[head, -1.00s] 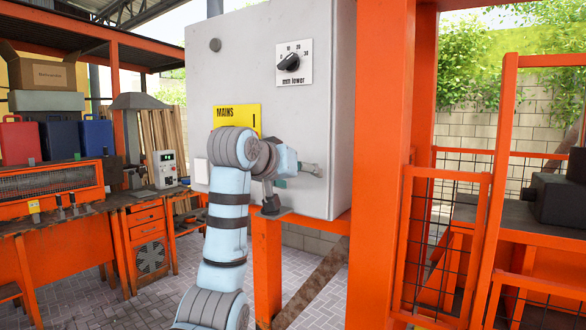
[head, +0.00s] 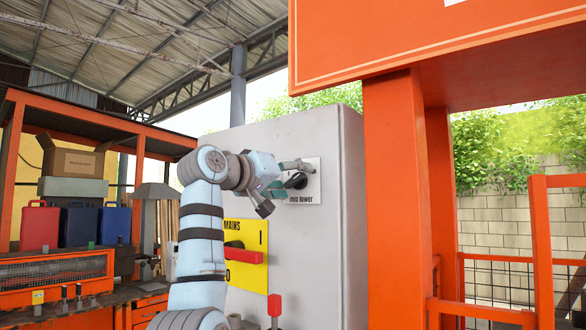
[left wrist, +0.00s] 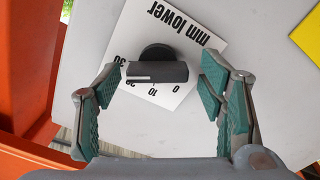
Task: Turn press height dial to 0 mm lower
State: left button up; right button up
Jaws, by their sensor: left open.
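The press height dial is a black knob (head: 296,181) on a white plate (head: 310,190) marked "mm lower", on the front of a grey cabinet. In the left wrist view the knob (left wrist: 157,70) shows its raised bar, with a white line on the bar's left part, toward the 20 and 30 marks. The 0 mark is at the right. My left gripper (head: 284,178) is in front of the plate and partly covers it. The left wrist view shows its green-padded fingers (left wrist: 161,78) open, one on each side of the knob, apart from it. My right gripper is not in view.
Below the dial, the grey cabinet (head: 330,240) carries a yellow MAINS plate (head: 262,238) with a red handle (head: 240,255). A red-topped lever (head: 275,305) stands lower. An orange frame post (head: 395,200) rises just right of the cabinet. A workbench with canisters stands at left.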

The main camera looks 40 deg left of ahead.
pick_arm(q)
jog(key=shift+w, duration=0.25)
jog(key=shift+s+r, duration=0.1)
jog(key=shift+s, duration=0.3)
jog(key=shift+c, duration=1)
jog(key=shift+d, duration=0.1)
jog(key=c, duration=1)
jog(key=shift+o, duration=0.2)
